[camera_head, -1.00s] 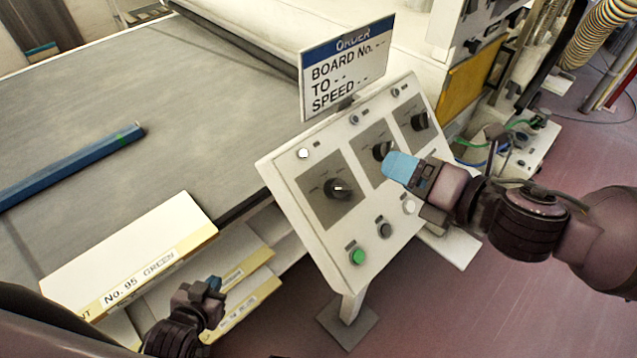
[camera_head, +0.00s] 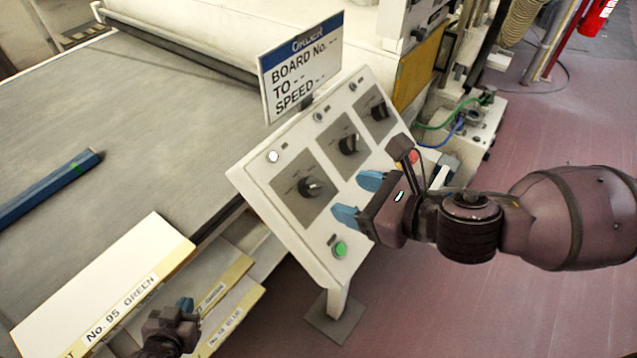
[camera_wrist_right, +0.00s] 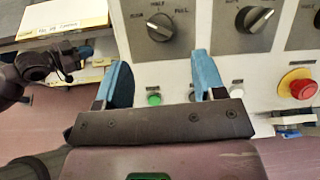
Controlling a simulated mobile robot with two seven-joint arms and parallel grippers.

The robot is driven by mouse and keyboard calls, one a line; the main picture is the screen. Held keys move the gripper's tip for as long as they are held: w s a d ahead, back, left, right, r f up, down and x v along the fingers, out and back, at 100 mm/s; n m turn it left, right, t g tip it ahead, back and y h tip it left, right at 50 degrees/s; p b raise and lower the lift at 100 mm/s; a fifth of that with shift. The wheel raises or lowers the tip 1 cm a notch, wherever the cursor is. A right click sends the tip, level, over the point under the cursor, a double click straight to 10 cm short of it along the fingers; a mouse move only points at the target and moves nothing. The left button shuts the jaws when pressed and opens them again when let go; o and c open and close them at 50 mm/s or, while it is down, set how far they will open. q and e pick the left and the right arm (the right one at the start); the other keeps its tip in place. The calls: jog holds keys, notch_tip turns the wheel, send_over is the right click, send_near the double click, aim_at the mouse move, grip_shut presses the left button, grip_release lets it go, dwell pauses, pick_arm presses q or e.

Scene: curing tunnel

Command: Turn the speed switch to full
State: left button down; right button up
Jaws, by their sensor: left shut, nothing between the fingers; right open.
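The speed switch is a black rotary knob (camera_head: 312,187) on the nearest grey plate of the tilted white control panel (camera_head: 262,190). In the right wrist view its knob (camera_wrist_right: 160,27) has labels around it that look like HALF and FULL. I cannot tell surely which label its pointer faces. My right gripper (camera_head: 358,198) is open and empty, in front of the panel's lower part. In the right wrist view its blue fingers (camera_wrist_right: 162,65) are spread below the knob and do not grip it. My left gripper (camera_head: 185,305) is shut and empty at lower left, by the labelled boards.
Two similar knobs (camera_head: 349,144) (camera_head: 378,112) sit further along the panel. A green button (camera_head: 339,249) and a red button (camera_wrist_right: 298,85) are on its lower edge. An order sign (camera_head: 302,68) stands behind. A No. 95 GREEN board (camera_head: 110,285) lies left.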

aim_at(319, 187)
pick_arm(q)
jog(key=shift+s+a+p, duration=0.1)
jog(key=shift+s+p, duration=0.2)
jog(key=shift+p, duration=0.15)
pick_arm(e)
jog(key=x, duration=0.8)
jog(key=shift+f, duration=0.1)
jog(key=c, duration=0.9)
pick_arm(q)
jog(key=shift+r, duration=0.1)
